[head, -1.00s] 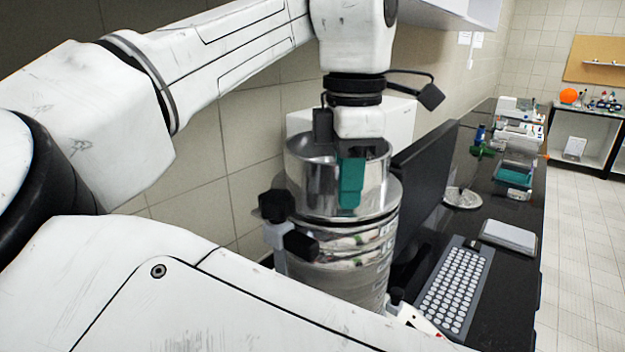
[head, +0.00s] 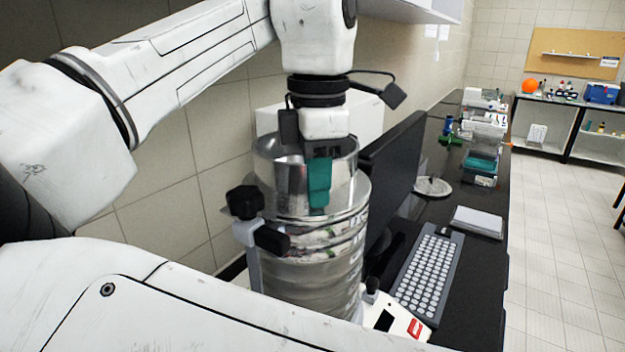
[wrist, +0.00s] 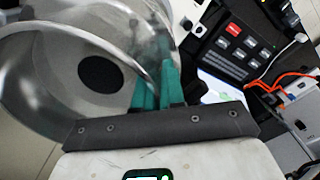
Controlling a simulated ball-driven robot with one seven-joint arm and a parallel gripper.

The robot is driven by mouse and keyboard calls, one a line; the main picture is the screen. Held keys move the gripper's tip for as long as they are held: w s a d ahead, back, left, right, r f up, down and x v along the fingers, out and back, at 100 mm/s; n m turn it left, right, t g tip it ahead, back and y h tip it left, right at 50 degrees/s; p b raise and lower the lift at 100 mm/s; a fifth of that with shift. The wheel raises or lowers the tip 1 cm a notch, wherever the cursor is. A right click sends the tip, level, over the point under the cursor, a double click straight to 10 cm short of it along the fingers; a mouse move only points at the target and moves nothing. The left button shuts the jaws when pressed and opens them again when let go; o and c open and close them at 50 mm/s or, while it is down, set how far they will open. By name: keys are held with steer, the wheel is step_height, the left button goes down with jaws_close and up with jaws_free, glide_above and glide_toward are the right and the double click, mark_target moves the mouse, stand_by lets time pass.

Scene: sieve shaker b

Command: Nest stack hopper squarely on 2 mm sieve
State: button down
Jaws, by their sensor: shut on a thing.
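The hopper (head: 283,188), a shiny open metal cylinder with a wide flange, is at the top of the metal sieve stack (head: 310,275) in the head view. My gripper (head: 318,185) is above it, its teal fingers shut on the hopper's near right wall. In the wrist view the fingers (wrist: 158,88) pinch the hopper's wall (wrist: 110,40), and a dark round opening shows inside. The flange overhangs the upper sieves and hides the joint, so I cannot tell whether the hopper is seated or slightly raised. The 2 mm sieve's marking is not readable.
A black clamp knob (head: 245,202) on a post stands close left of the stack. A dark monitor (head: 393,185) is close on the right, with a keyboard (head: 430,272) beyond. A control box (head: 395,320) sits at the stack's lower right.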

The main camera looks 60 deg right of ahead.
steer(key=c, duration=1.1)
jaws_free()
steer(key=shift+c, duration=0.2)
steer(key=shift+r, duration=3.5)
steer(key=shift+s, duration=0.1)
